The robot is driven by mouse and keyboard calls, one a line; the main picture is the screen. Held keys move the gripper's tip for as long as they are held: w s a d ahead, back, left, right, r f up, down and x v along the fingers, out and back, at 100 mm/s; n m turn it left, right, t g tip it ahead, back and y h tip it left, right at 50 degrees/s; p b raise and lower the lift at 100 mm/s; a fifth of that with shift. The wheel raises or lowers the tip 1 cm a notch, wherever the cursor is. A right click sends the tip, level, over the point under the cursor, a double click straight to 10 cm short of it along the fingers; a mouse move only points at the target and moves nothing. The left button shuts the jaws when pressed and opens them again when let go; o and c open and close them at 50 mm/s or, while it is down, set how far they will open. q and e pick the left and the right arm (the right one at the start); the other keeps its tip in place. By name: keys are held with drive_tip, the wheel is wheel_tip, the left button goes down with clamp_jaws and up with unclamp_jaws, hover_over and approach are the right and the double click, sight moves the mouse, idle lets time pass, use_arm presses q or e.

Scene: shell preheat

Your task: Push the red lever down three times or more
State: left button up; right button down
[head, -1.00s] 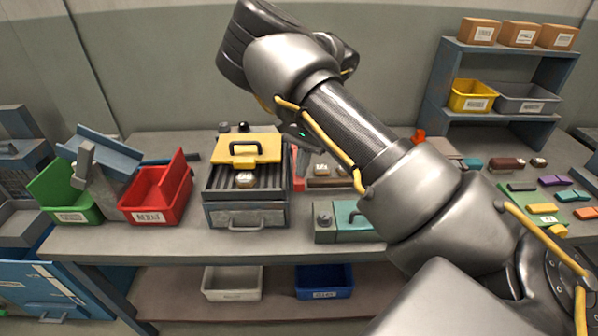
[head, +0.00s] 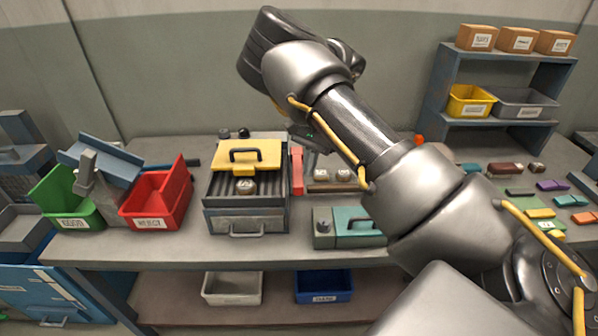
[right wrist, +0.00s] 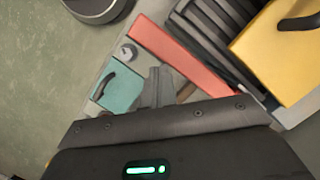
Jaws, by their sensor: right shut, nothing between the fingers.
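The red lever (head: 297,171) is a long flat red bar along the right side of the grill box (head: 245,222) with the yellow lid (head: 246,157). It also shows as a slanted bar in the right wrist view (right wrist: 180,56). My right gripper (head: 314,146) is at the lever's far end, just to its right in the head view. In the right wrist view its fingers (right wrist: 155,82) are shut and empty, beside the lever. I cannot tell whether they touch it. My left gripper is not in view.
A teal-lidded box (head: 352,229) stands right of the grill box. A red bin (head: 157,199) and a green bin (head: 68,200) stand left. Small metal pieces (head: 343,175) lie on a tray beyond the teal box. My right arm hides part of the bench.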

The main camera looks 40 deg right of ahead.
drive_tip(key=v, duration=1)
drive_tip(key=shift+r+b, duration=0.4)
drive_tip(key=shift+b, duration=0.05)
drive_tip(key=shift+d+f, duration=0.1)
drive_tip(key=shift+d, duration=0.05)
